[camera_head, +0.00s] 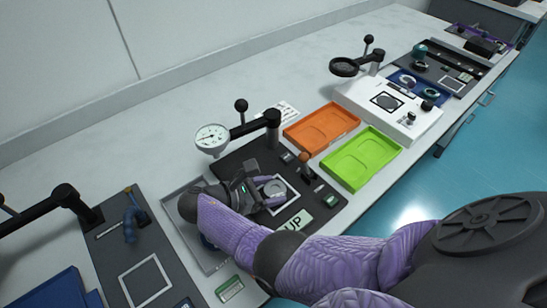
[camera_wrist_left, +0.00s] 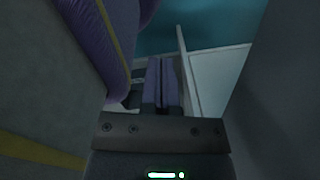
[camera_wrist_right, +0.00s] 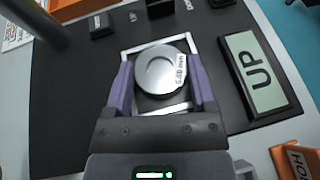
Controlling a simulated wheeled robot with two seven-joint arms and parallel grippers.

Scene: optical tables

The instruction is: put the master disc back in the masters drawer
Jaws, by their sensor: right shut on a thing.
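My right gripper (camera_head: 268,188) is shut on the master disc (camera_wrist_right: 163,70), a silvery round disc with a small millimetre label. The purple fingers hold it from both sides over a white square outline on the black mat. I cannot tell whether the disc touches the mat. I cannot identify the masters drawer for certain in these views.
A dial gauge (camera_head: 212,138) on a black arm stands behind the mat. An "UP" plate (camera_wrist_right: 253,72) lies right of the disc. Orange (camera_head: 322,127) and green (camera_head: 362,158) trays are to the right. A grey-rimmed tray (camera_head: 181,228) lies left, partly behind my arm.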

